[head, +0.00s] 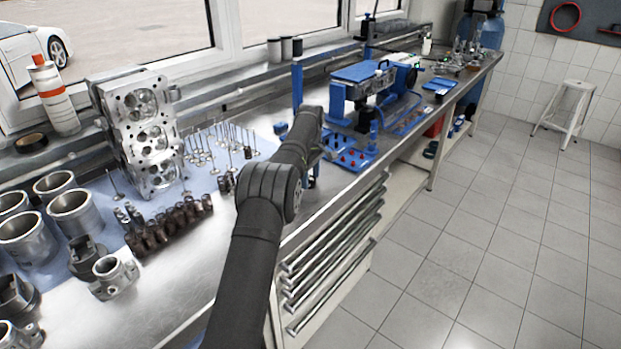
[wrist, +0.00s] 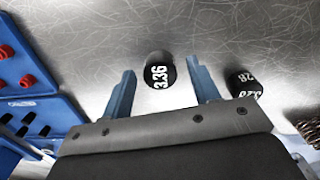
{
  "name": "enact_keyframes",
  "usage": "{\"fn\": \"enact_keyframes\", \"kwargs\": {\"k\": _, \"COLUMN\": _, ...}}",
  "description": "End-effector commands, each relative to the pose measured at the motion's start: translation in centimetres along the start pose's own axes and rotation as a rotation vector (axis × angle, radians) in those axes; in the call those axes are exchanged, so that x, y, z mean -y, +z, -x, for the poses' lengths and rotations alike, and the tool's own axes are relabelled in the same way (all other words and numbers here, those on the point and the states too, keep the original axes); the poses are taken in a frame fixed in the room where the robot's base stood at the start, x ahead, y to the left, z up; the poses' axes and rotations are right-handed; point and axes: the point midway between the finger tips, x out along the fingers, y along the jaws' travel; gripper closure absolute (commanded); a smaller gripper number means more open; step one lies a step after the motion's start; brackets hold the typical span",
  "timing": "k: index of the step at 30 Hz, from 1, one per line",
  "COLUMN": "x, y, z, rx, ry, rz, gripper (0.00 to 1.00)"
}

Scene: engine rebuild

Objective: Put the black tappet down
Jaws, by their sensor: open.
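A black tappet (wrist: 158,70) with white markings reading 3.36 appears on the bare metal bench in the wrist view. My gripper (wrist: 162,68) is open, with one blue finger on each side of this tappet and visible gaps between it and both fingers. A second black tappet (wrist: 243,86) with white numbers stands to the right, outside the right finger. In the head view my own arm hides most of the gripper, and I cannot make out the tappets there.
A blue rack with red pieces (wrist: 28,85) lies left of my gripper; it also shows in the head view (head: 350,158). Coil springs (wrist: 306,125) are at the right edge. A cylinder head (head: 145,130) stands on the bench's left part. Bare metal lies beyond the fingertips.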

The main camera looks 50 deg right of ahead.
Motion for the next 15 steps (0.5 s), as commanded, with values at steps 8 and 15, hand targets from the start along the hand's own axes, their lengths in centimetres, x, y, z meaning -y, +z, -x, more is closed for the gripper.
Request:
{"fn": "enact_keyframes", "kwargs": {"k": 8, "x": -0.1, "y": 0.0, "z": 4.9, "rx": -0.001, "ry": 0.003, "rz": 0.0, "gripper": 0.45}}
{"fn": "enact_keyframes", "kwargs": {"k": 15, "x": 0.0, "y": 0.0, "z": 6.8, "rx": 0.0, "ry": 0.0, "rz": 0.0, "gripper": 0.45}}
